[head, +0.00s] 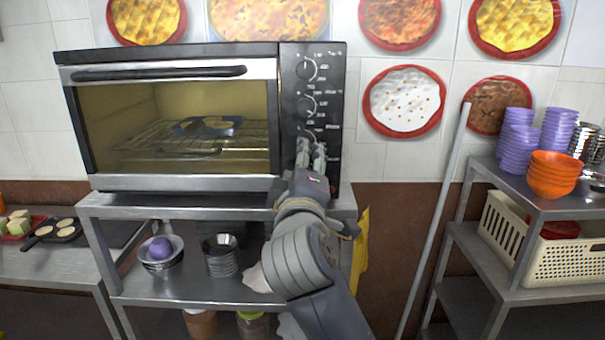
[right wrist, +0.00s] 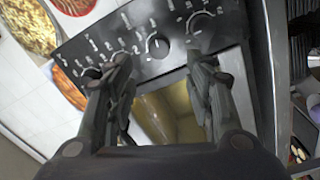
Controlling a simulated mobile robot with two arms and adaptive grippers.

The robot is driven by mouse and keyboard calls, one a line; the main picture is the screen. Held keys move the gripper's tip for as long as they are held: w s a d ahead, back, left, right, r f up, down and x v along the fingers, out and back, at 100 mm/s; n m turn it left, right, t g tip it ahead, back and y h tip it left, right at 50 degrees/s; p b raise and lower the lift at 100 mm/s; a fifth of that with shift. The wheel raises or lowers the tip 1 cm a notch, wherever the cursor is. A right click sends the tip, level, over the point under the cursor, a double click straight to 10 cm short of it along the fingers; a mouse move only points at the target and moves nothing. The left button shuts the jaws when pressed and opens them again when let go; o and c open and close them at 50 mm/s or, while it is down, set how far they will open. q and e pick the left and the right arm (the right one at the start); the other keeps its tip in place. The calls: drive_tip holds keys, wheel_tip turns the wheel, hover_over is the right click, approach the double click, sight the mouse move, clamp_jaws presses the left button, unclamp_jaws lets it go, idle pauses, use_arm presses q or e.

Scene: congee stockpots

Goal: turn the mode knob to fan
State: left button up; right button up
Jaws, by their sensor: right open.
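The toaster oven (head: 180,120) has a black control panel (head: 333,85) on its right side with a column of round knobs. The top knob (head: 306,69) and the knob below it (head: 306,105) show clearly. My right gripper (head: 312,148) is in front of the panel's lower part and hides much of it. In the right wrist view my right gripper (right wrist: 160,65) is open, its fingers apart, with a dark knob (right wrist: 157,45) showing between and beyond the fingertips. I cannot read which knob is the mode knob, or tell whether a finger touches it. My left gripper is out of view.
The oven stands on a steel shelf unit (head: 100,210); its glass door is shut, with a blue tray (head: 207,126) inside. Bowls stand below. A grey pole (head: 437,220) leans to the right, near a rack (head: 515,200) with purple and orange bowls.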

drive_tip(key=shift+s+f, duration=0.1)
drive_tip(key=shift+s, duration=1.35)
